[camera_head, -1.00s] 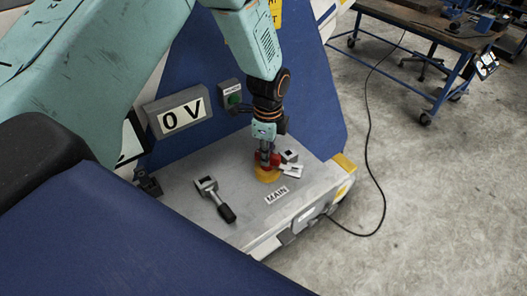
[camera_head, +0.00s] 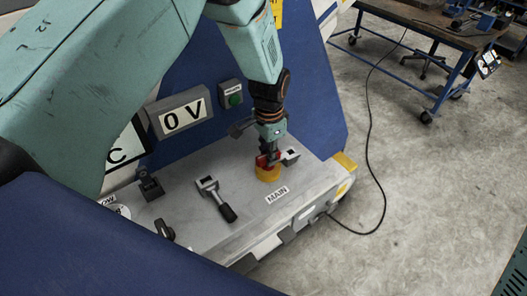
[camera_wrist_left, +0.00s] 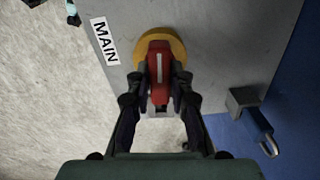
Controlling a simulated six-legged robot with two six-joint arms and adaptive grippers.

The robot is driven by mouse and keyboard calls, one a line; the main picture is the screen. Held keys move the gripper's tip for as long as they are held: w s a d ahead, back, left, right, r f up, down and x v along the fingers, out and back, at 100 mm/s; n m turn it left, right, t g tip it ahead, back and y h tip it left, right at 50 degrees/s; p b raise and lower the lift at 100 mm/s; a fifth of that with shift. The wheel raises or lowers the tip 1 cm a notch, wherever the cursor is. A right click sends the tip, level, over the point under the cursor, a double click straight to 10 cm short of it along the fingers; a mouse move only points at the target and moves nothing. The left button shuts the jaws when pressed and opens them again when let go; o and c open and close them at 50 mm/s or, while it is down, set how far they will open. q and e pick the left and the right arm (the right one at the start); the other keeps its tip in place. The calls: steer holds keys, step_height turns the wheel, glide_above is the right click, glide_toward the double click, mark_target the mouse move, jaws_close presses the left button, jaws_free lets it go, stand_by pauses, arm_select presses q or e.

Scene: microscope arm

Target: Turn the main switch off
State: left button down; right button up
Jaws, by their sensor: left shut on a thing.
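The main switch is a red handle (camera_wrist_left: 159,75) on a round yellow base (camera_head: 267,174), on a grey panel top (camera_head: 190,224). A white MAIN label (camera_head: 276,194) lies beside it. In the left wrist view the red handle stands between the two dark fingers, with a pale line along its top. My left gripper (camera_wrist_left: 159,92) is shut on the red handle. In the head view my left gripper (camera_head: 268,156) points down onto the switch and partly hides the handle. My right gripper is not in view.
A lever with a black grip (camera_head: 217,201) lies left of the switch. A display reading 0 V (camera_head: 182,117) and a box with a green button (camera_head: 234,98) stand behind.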

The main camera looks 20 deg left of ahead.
arm_select(q)
steer(key=shift+w+r+n, duration=0.15)
steer(key=shift+w+n, duration=0.05)
steer(key=shift+n, duration=0.4)
steer(key=c, duration=1.6)
jaws_free()
steer(key=o, duration=0.4)
steer(key=shift+s, duration=0.15)
step_height(320, 180, up, 12)
steer(key=shift+s, duration=0.1)
